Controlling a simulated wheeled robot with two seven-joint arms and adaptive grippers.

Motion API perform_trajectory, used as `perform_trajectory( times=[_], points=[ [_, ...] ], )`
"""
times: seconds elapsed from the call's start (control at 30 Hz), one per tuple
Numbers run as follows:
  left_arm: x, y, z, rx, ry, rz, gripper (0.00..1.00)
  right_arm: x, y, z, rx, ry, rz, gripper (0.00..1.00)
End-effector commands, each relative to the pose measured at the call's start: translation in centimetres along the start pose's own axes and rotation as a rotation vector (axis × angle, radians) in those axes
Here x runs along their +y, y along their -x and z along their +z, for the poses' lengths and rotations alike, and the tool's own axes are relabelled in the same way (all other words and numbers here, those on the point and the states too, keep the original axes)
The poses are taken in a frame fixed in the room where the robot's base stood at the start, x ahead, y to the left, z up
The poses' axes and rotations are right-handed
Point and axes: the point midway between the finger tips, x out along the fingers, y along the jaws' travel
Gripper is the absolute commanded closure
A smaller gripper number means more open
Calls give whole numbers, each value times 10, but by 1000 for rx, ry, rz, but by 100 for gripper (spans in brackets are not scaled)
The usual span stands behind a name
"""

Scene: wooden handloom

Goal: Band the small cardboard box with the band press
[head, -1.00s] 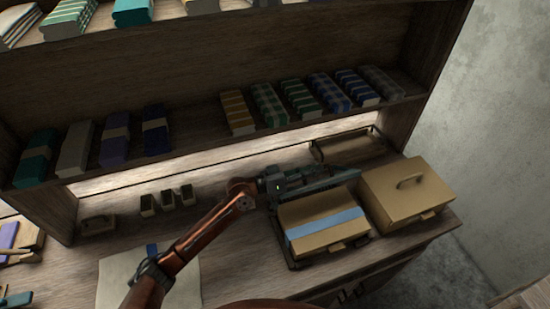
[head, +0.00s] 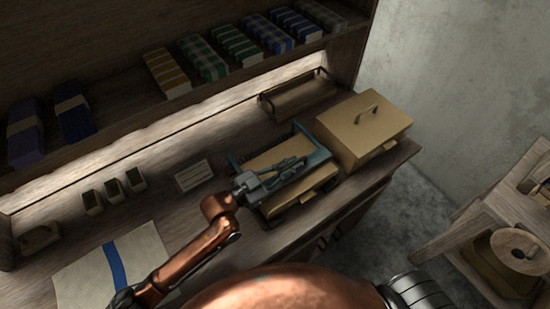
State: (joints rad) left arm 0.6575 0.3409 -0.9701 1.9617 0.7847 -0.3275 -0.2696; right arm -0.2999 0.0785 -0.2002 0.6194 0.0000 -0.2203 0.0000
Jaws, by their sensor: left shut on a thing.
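The small cardboard box (head: 270,158) lies in the band press (head: 322,152), which has a dark blue-grey frame. The press's bar runs across the top of the box. My left gripper (head: 290,170) comes in from the left and is shut over the box, seemingly on the press's bar; its fingers and the bar overlap, so the exact contact is hard to see. The blue band is not visible on the box now; gripper and bar cover much of its top. My right gripper is out of view.
A lidded cardboard box with a handle (head: 365,130) stands right of the press, close to it. An open tray (head: 300,97) lies behind. A small pale block (head: 194,175), several small holders (head: 113,190) and a blue-striped cloth (head: 70,283) lie left. The shelf overhangs the back.

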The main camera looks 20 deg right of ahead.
Motion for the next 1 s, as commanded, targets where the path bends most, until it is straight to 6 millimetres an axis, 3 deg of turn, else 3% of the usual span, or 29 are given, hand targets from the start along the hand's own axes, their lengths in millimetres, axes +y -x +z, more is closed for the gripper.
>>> perform_trajectory(
  times=[0.53,0.57,0.8,1.0],
  points=[
    [12,-7,7,-4,-24,19,100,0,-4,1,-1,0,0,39],
    [12,-7,7,-5,-23,19,89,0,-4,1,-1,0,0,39],
    [10,-6,6,-2,-23,16,73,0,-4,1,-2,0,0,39],
    [9,-6,4,0,-24,14,73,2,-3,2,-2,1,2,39]
  ],
)
